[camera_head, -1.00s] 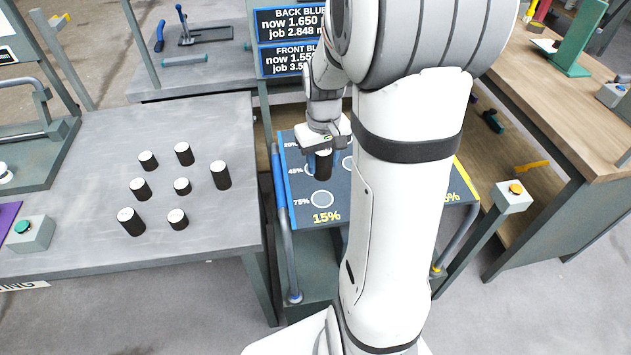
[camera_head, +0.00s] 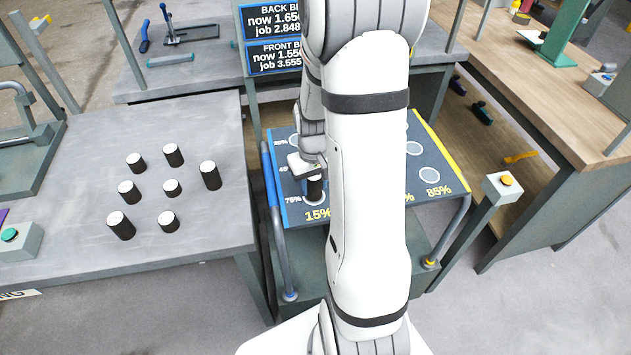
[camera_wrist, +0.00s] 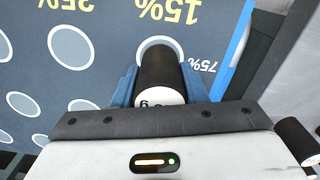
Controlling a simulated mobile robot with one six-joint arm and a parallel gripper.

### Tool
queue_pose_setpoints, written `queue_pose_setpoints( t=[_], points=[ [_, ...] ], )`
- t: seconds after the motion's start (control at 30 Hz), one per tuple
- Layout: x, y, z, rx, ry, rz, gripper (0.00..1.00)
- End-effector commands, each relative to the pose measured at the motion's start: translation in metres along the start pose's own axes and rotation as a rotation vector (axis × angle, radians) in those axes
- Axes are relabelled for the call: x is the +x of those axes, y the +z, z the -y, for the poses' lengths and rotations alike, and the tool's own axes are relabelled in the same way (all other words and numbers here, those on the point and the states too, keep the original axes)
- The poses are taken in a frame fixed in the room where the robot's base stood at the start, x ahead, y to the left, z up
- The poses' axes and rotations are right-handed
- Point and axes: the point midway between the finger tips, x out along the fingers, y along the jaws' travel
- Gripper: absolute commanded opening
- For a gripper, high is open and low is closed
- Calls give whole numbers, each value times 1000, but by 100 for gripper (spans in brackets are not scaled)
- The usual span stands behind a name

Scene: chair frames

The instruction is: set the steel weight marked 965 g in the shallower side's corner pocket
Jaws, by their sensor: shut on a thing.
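My gripper (camera_head: 312,175) is shut on a dark cylindrical weight (camera_head: 315,189) with a white top. In the wrist view the weight (camera_wrist: 157,75) stands between the blue fingers. Its top label is mostly hidden; only a "g" and part of a digit show. The weight's lower end is over the white-ringed pocket (camera_wrist: 151,42) by the "15%" and "75%" marks, at the front corner of the blue-edged side. I cannot tell whether it touches the bottom. The slate-coloured panel (camera_head: 440,196) has several ringed pockets, with a yellow edge at right. My arm hides its middle.
Several dark weights with white tops, one here (camera_head: 210,175), stand on the grey table (camera_head: 90,255) at left. A display (camera_head: 271,22) behind reads BACK and FRONT values. A blue rail (camera_head: 270,190) runs along the panel's left. A post with an orange button (camera_head: 505,182) stands at right.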

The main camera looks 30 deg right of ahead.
Motion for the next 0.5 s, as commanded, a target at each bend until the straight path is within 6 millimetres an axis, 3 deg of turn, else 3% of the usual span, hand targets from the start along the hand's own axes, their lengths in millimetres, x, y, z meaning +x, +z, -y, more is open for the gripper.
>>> queue_pose_setpoints(
  t=[0.5],
  points=[
    [10, 0, -1, 1, 0, 0, 0]
  ],
)
